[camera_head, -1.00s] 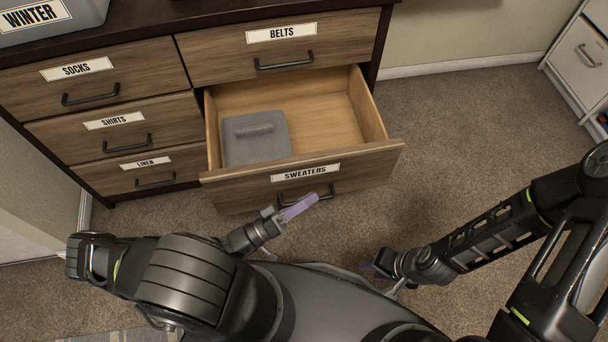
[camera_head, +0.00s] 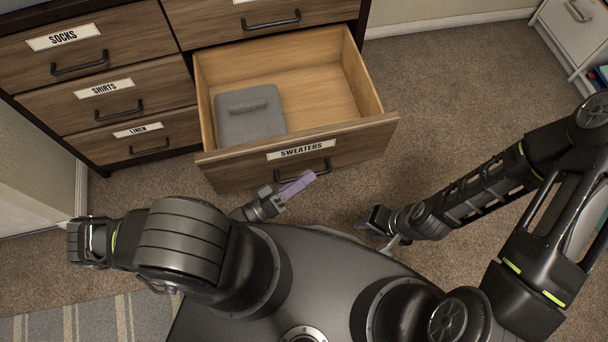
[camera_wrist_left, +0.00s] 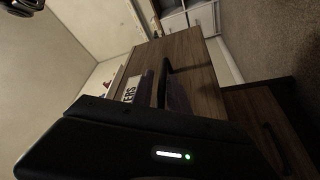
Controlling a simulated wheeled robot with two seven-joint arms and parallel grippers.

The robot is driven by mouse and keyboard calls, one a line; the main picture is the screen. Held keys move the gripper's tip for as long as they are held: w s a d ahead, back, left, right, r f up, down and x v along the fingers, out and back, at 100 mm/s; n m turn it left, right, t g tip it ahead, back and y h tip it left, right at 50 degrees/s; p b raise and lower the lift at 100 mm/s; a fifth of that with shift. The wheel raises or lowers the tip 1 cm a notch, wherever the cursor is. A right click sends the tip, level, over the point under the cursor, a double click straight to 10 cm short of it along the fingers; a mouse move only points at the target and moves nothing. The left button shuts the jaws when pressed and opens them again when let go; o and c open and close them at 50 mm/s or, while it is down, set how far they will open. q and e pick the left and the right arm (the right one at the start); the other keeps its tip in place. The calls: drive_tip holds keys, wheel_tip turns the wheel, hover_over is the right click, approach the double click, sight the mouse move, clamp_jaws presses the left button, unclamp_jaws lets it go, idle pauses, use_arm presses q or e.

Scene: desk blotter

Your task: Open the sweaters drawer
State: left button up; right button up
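The sweaters drawer (camera_head: 225,172) stands pulled well out of the wooden dresser, with its inside in view. A grey folded item (camera_head: 262,126) lies in its left part. Its dark bar handle (camera_head: 318,167) sits below the SWEATERS label (camera_head: 300,150). My left gripper (camera_head: 303,182), with pale purple fingers, is at this handle. The left wrist view shows the handle (camera_wrist_left: 166,72) between the fingers, which look closed on it; the contact is partly dark. My right gripper (camera_head: 366,222) hangs over the carpet right of the drawer, empty as far as I see; its fingers are unclear.
The socks (camera_head: 120,38), shirts (camera_head: 150,88) and linen (camera_head: 170,128) drawers are shut at left. Another shut drawer (camera_head: 220,22) is above the open one. A white cabinet (camera_head: 570,40) stands at far right. Carpet (camera_head: 450,100) right of the drawer is clear.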

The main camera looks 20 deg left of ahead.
use_arm(q)
drive_tip(key=v, duration=0.7)
drive_tip(key=shift+s+a, duration=0.25)
drive_tip(key=shift+s, duration=0.05)
drive_tip(key=shift+s+a+f, duration=0.1)
drive_tip(key=shift+f, duration=0.05)
idle(0.4)
